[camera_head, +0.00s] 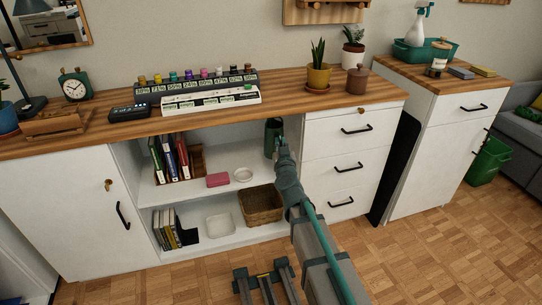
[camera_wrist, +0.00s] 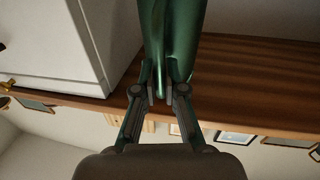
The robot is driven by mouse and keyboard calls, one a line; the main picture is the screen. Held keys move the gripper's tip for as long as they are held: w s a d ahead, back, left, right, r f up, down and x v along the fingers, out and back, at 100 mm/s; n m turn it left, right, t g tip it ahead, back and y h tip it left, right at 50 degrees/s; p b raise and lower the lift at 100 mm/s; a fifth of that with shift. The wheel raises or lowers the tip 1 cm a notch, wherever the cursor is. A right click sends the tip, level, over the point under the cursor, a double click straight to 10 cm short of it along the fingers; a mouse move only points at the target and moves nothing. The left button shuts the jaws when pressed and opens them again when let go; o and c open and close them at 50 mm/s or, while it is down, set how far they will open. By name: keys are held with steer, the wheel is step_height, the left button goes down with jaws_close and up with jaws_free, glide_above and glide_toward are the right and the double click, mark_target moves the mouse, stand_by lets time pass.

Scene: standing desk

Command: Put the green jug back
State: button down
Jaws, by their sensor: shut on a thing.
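The dark green jug (camera_head: 272,137) is at the right end of the open shelf bay, just under the desktop's front edge and beside the drawers. My gripper (camera_head: 281,149) is shut on it. In the wrist view the jug (camera_wrist: 172,35) rises from between the fingertips (camera_wrist: 161,92), and its far end is cut off by the frame. The upper shelf (camera_head: 220,164) lies to the left of the jug and lower. I cannot tell whether the jug touches the shelf or hangs in front of it.
The upper shelf holds books (camera_head: 172,158), a pink box (camera_head: 218,180) and a white dish (camera_head: 243,174). A wicker basket (camera_head: 261,205) and a white bowl (camera_head: 220,224) stand below. The drawer unit (camera_head: 345,150) bounds the right side. The wooden desktop (camera_head: 290,95) overhangs the bay.

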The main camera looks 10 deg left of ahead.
steer(key=w+f+b, duration=0.1)
steer(key=w, duration=0.1)
steer(key=w+a+f+b, duration=0.1)
steer(key=w, duration=0.2)
steer(key=w+a+f+b, duration=0.1)
steer(key=w+f+b, duration=0.1)
steer(key=shift+w+a, duration=0.1)
steer(key=shift+w, duration=0.15)
steer(key=w+f+b, duration=0.1)
steer(key=f+b, duration=0.1)
steer(key=w+a+f+b, duration=0.1)
steer(key=w+f+b, duration=0.1)
steer(key=shift+w+f+b, duration=0.2)
steer(key=shift+w+b, duration=0.05)
steer(key=shift+b, duration=0.15)
steer(key=f+b, duration=0.4)
steer(key=shift+w+a, duration=0.1)
steer(key=shift+w, duration=0.25)
steer(key=shift+r, duration=0.1)
steer(key=c, duration=1.2)
jaws_free()
steer(key=shift+c, duration=0.2)
